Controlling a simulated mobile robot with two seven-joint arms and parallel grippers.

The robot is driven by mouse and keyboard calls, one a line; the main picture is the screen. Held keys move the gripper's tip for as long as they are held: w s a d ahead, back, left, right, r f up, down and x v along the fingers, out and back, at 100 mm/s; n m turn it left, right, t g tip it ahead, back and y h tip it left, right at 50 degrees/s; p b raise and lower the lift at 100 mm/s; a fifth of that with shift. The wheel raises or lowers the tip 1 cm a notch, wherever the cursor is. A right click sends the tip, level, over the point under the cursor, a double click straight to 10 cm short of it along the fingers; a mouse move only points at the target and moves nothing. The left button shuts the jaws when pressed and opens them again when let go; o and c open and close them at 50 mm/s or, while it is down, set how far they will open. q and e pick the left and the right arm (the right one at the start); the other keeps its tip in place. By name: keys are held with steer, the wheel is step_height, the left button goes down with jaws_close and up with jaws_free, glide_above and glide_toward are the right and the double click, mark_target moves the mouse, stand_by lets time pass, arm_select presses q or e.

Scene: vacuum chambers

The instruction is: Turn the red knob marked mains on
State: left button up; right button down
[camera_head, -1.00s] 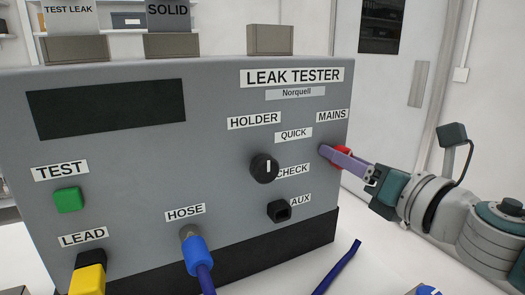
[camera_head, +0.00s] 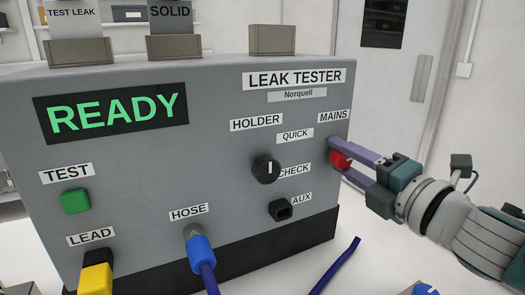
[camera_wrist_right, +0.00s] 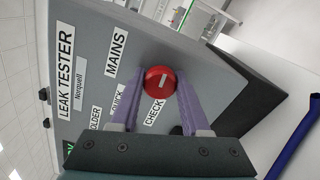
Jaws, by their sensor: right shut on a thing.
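The red knob (camera_head: 341,160) sits under the MAINS label at the right end of the grey leak tester's front (camera_head: 215,150). My right gripper (camera_head: 338,157) is shut on the knob, its two purple fingers on either side, one above the other in the head view. In the right wrist view the round red knob (camera_wrist_right: 161,80) with a short white mark lies between the fingertips of the right gripper (camera_wrist_right: 160,76). The tester's display (camera_head: 116,112) is lit and reads READY in green. My left gripper is out of view.
A black selector knob (camera_head: 266,169) and the AUX socket (camera_head: 281,210) lie left of the red knob. A blue hose (camera_head: 200,250), a yellow lead plug (camera_head: 96,280) and a green TEST button (camera_head: 76,201) are further left. White table shows at the right.

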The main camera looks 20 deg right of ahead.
steer(key=shift+m, duration=0.7)
steer(key=shift+c, duration=1.9)
jaws_free()
steer(key=shift+s, duration=0.1)
steer(key=s, duration=0.9)
steer(key=shift+s+d+b, duration=0.3)
steer(key=shift+s+d, duration=0.1)
